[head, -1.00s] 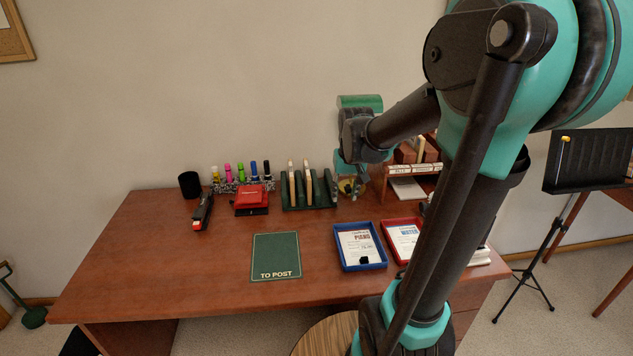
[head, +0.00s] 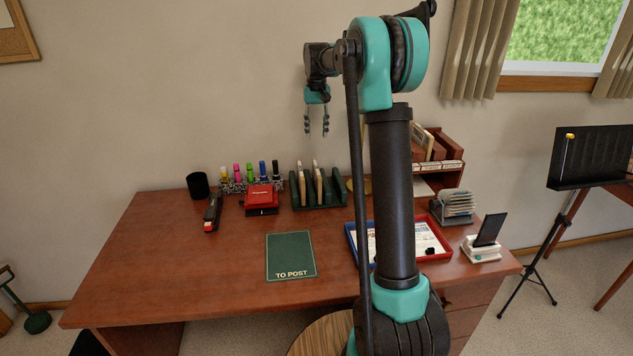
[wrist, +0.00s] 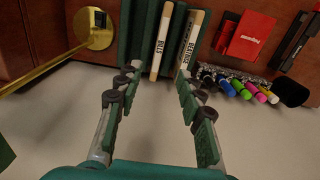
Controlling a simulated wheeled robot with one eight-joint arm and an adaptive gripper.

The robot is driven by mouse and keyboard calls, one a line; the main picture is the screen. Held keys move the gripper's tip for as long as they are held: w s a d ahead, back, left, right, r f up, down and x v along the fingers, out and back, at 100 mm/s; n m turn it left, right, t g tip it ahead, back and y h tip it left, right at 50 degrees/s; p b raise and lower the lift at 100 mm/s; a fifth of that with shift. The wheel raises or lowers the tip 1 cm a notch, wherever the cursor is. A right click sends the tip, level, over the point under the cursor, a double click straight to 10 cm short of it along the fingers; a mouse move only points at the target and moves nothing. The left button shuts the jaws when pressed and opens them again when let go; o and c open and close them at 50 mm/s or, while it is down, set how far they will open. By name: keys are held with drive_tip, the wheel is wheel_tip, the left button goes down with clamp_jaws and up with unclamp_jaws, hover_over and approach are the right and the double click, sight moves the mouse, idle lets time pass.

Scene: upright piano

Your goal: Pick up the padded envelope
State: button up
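I cannot clearly identify the padded envelope. Tan and cream flat items (head: 433,147) stand in the wooden sorter at the back right of the desk, partly behind my arm, and one of them could be it. Cream spines stand in the dark green rack (head: 329,199); in the wrist view one spine reads BILLS (wrist: 161,42), with another spine (wrist: 190,42) beside it. My gripper (head: 316,134) is high above the rack, pointing down, with its fingers apart. In the wrist view my gripper (wrist: 155,88) is open with nothing between its fingers.
A green TO POST mat (head: 290,256) lies on the desk (head: 190,270). A blue tray (head: 351,238) and red tray (head: 446,246) are partly behind my arm. A card holder (head: 455,207) and phone stand (head: 484,246) stand right. Pens, a red punch and a stapler stand left.

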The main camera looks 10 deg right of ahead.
sight(317, 167)
wheel_tip(317, 167, down, 16)
drive_tip(key=shift+s+f, duration=0.1)
drive_tip(key=shift+f, duration=0.1)
idle(0.4)
clamp_jaws()
